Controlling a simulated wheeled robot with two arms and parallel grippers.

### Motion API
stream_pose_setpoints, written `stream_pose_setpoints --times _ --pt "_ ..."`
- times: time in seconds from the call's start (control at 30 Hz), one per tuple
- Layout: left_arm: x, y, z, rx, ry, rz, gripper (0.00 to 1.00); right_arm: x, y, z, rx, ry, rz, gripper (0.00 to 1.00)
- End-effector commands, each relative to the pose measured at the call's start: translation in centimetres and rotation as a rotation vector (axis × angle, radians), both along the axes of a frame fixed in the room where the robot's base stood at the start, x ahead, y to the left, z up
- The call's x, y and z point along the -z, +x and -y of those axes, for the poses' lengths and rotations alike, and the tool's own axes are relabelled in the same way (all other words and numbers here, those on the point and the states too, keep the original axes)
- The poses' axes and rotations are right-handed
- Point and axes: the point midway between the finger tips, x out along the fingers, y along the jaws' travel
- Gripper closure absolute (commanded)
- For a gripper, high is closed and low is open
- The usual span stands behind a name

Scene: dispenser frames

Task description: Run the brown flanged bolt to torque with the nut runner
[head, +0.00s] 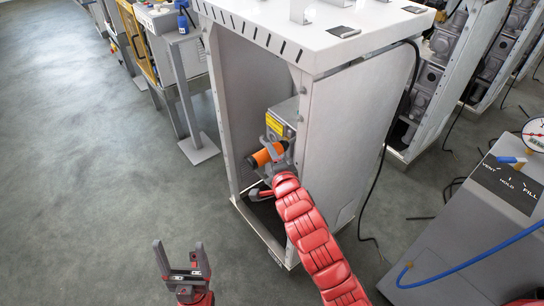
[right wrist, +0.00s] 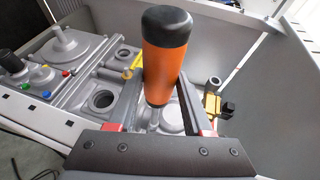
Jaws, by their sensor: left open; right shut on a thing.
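The nut runner, with an orange body and black end (head: 262,156), is held inside the open grey dispenser frame. It also shows in the right wrist view (right wrist: 165,55), upright between the fingers. My right gripper (head: 274,150) is shut on it; the red arm reaches into the frame. My left gripper (head: 179,252) is open and empty over the floor.
The dispenser frame's side panel (head: 345,150) stands close beside my right arm. Grey castings (right wrist: 98,92) with round openings and several coloured caps lie inside. A grey console (head: 480,250) with a blue hose is at right. Floor at left is clear.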

Motion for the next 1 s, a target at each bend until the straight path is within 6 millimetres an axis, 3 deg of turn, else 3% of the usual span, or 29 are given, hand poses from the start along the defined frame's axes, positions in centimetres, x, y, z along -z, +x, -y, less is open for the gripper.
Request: stream_pose_setpoints --times 1.0 --pt "-0.75 0.0 0.0 0.0 0.0 0.0 0.19 -0.22 0.7 0.88 -0.001 0.0 0.002 1.0"
